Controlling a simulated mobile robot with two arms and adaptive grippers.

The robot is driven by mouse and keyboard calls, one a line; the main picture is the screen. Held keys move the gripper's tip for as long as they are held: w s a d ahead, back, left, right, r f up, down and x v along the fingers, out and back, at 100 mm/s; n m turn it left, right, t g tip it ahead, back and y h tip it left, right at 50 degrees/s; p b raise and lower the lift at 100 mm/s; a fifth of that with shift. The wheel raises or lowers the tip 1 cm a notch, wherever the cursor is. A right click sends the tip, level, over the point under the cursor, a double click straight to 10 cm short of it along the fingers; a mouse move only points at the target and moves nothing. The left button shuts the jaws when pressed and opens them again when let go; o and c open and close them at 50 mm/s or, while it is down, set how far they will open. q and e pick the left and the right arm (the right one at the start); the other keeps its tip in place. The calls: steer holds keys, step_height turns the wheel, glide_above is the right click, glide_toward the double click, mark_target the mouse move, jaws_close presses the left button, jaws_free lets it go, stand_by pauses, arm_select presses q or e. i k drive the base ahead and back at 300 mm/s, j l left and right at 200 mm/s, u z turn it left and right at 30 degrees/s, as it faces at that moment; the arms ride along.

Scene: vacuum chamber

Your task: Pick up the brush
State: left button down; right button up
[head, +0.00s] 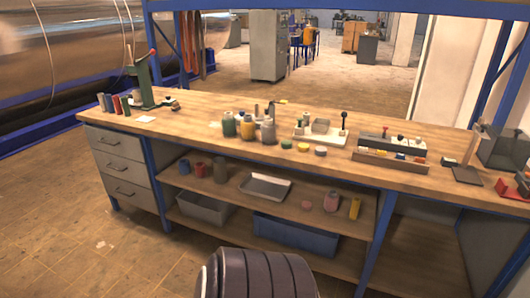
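I cannot pick out the brush with certainty at this size. A small slim item with a yellow end (281,101) shows behind the bottles on the wooden workbench (205,105), and I cannot tell if it is a brush. Neither of my grippers is in view. A dark ribbed part at the bottom middle looks like my own body and hides some floor.
Bottles (247,128), a green stand (143,82) and a compartment tray (390,161) stand on the bench.

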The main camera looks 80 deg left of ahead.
mark_target(176, 105)
steer(key=u, duration=2.6)
